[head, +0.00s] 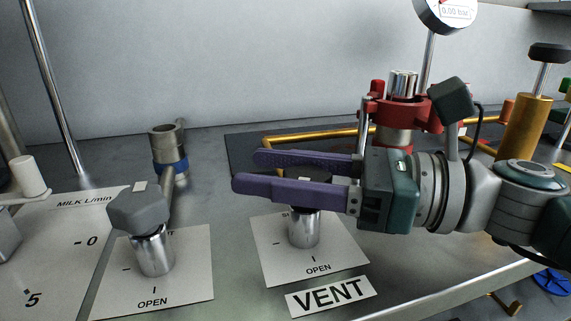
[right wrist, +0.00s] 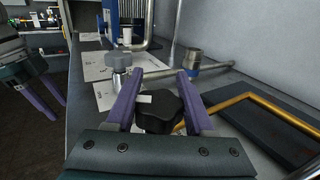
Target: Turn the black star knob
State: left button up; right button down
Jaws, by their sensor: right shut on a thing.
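The black star knob (head: 308,173) sits on a short metal stem above a white plate marked OPEN, with a VENT label (head: 330,296) in front. My right gripper (head: 248,171) reaches in from the right, its purple fingers on either side of the knob and shut on it. In the right wrist view the black lobed knob (right wrist: 165,113), with a small white mark on top, lies between the two fingers. The fingers hide part of it in the head view. My left gripper (right wrist: 48,97) shows at the left of the right wrist view, fingers apart and empty.
A grey knob (head: 140,208) on a second OPEN plate stands to the left. Behind it is a pipe end with a blue band (head: 168,150). A red clamp fitting (head: 395,112), a gauge (head: 447,12) and a yellow cylinder (head: 524,126) stand behind my right arm.

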jog(key=shift+c, duration=1.4)
grip_release()
jog(key=v, duration=1)
